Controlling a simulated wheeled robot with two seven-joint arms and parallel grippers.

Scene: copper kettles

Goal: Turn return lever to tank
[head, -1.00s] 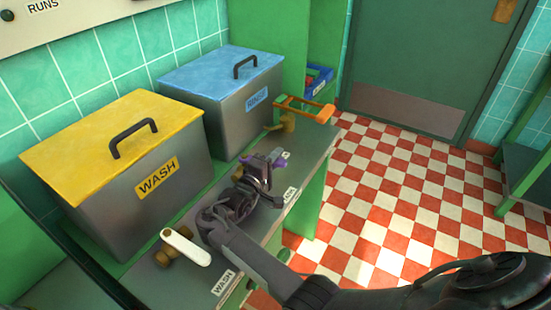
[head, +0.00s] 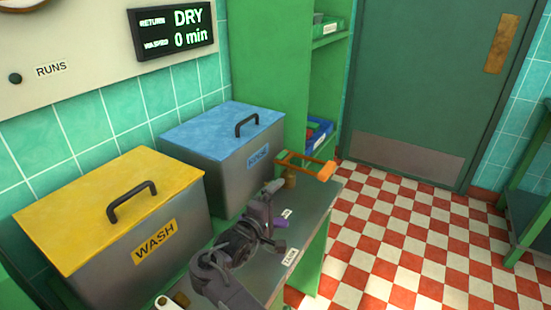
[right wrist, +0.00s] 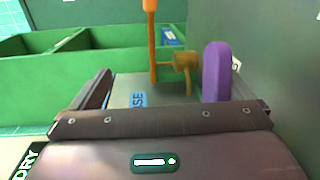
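A purple lever (head: 265,208) stands on the grey counter between the white lever and the orange lever; I take it for the return lever. My right gripper (head: 268,203) is at it and hides part of it. In the right wrist view the purple lever (right wrist: 216,72) stands upright by the right-hand finger; the fingers are apart. I cannot tell whether they touch it. The wall display (head: 175,30) reads RETURN DRY and WASHED 0 min. My left gripper is out of view.
An orange-handled lever (head: 310,166) on a brass valve stands beyond my gripper. A white lever (head: 167,302) is at the bottom edge. The yellow-lidded wash tank (head: 112,220) and blue-lidded tank (head: 225,145) line the wall. The checkered floor (head: 390,240) to the right is clear.

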